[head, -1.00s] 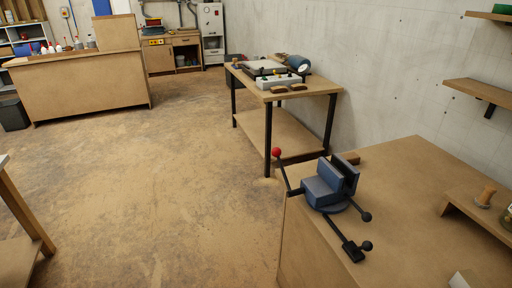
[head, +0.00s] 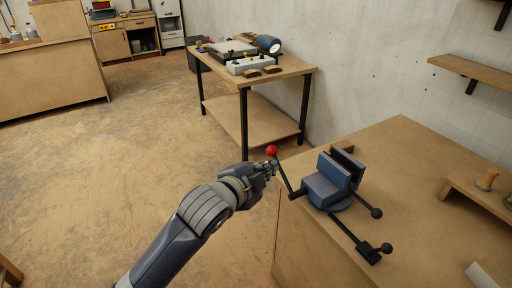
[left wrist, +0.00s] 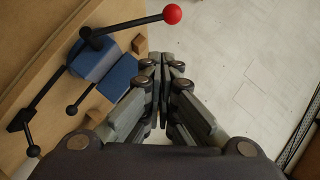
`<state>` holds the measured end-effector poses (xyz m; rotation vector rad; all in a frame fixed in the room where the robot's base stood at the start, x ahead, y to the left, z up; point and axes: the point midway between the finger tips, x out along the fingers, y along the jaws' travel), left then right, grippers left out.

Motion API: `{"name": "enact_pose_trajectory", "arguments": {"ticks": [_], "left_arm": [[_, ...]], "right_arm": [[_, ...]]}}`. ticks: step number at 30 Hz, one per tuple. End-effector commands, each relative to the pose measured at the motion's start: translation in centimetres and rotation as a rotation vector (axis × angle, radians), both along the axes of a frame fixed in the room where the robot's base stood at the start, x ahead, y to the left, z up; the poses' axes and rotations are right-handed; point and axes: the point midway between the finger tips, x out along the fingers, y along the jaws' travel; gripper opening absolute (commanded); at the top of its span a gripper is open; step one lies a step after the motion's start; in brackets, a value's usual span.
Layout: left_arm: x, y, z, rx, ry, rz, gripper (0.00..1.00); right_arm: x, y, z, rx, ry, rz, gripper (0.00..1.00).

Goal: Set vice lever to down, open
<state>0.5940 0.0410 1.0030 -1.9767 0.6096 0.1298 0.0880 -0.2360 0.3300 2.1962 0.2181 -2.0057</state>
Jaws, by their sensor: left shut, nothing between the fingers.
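The blue vice (head: 327,188) is mounted near the left edge of the wooden workbench (head: 400,160). Its black lever (head: 283,174) slants up to a red ball knob (head: 271,150). My left gripper (head: 271,168) is beside the lever, just below the red knob in the head view. In the left wrist view its fingers (left wrist: 163,64) are together and empty. The gap between fingers and lever is hard to judge. My right gripper is not in view.
Black bars with ball ends (head: 362,246) stick out at the vice's front. A wooden block stands behind the vice. A second table (head: 290,75) with tools stands at the back. Shelves (head: 465,68) hang on the right wall. The floor left of the bench is clear.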

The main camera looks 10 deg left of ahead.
Motion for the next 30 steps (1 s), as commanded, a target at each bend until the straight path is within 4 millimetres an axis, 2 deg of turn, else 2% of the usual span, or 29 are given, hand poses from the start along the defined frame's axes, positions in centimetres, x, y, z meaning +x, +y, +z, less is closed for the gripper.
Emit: {"name": "enact_pose_trajectory", "arguments": {"ticks": [1, 4, 17, 22, 30], "left_arm": [[-0.4, -0.2, 0.8, 0.007, -0.016, -0.011, 0.0], [-0.7, -0.4, 1.6, 0.019, -0.031, -0.022, 0.0], [-0.5, -0.5, 1.7, 0.018, -0.033, -0.022, 0.0], [0.8, -1.1, 1.2, 0.017, -0.032, -0.022, 0.0], [4.4, -2.6, -0.1, 0.017, -0.032, -0.021, 0.0]], "right_arm": [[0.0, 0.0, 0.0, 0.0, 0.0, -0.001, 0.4], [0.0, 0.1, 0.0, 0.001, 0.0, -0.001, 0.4], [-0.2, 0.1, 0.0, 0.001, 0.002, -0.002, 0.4], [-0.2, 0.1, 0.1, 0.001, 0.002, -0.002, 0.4], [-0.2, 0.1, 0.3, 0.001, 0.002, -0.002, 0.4]]}}
